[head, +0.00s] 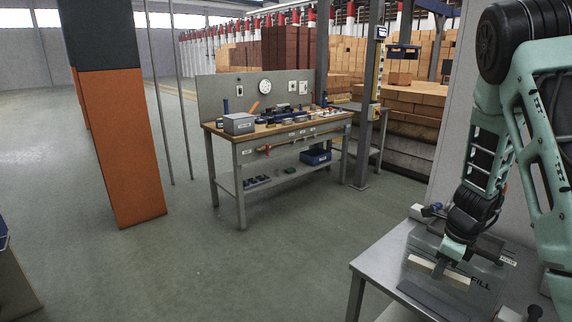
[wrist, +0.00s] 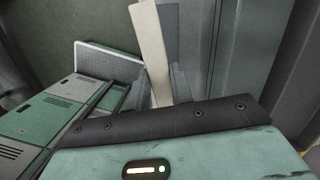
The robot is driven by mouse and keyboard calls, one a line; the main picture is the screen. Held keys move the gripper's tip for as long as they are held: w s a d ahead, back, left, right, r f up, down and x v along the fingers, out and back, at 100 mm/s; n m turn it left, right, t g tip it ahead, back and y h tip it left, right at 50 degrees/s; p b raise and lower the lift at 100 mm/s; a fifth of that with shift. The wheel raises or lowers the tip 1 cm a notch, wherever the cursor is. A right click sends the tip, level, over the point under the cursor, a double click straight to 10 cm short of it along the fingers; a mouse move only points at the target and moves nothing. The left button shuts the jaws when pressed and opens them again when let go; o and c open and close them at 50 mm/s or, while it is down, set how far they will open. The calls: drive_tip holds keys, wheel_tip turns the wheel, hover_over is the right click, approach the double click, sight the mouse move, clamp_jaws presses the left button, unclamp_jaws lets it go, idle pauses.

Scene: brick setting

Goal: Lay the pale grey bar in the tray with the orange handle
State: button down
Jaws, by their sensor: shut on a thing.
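My gripper (head: 441,266) is at the lower right of the head view, above a grey table. It is shut on the pale grey bar (head: 455,277), which looks cream in this light and sticks out to both sides of the fingers. In the wrist view the bar (wrist: 149,42) stands out from between the fingers (wrist: 163,84) toward the top of the picture. I cannot make out a tray with an orange handle in either view.
The grey table (head: 376,260) below my gripper carries a dark flat piece (head: 432,300) and grey casing marked "FILL". A cluttered workbench (head: 282,130) stands farther back. An orange and black pillar (head: 122,150) is at left. Open floor lies between.

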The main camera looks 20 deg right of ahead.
drive_tip(key=w+a+f+n+g, duration=0.1)
drive_tip(key=a+f+n, duration=0.2)
drive_tip(key=a+n, duration=0.4)
drive_tip(key=w+a+f+n+g, duration=0.1)
drive_tip(key=a+f+n, duration=0.2)
drive_tip(key=a+n, duration=0.4)
drive_tip(key=w+a+f+n+g+h, duration=0.1)
drive_tip(key=a+f+n, duration=0.2)
drive_tip(key=a+n, duration=0.4)
drive_tip(key=shift+w+a+n, duration=0.15)
drive_tip(key=shift+w+n, duration=0.1)
drive_tip(key=shift+n, duration=4.15)
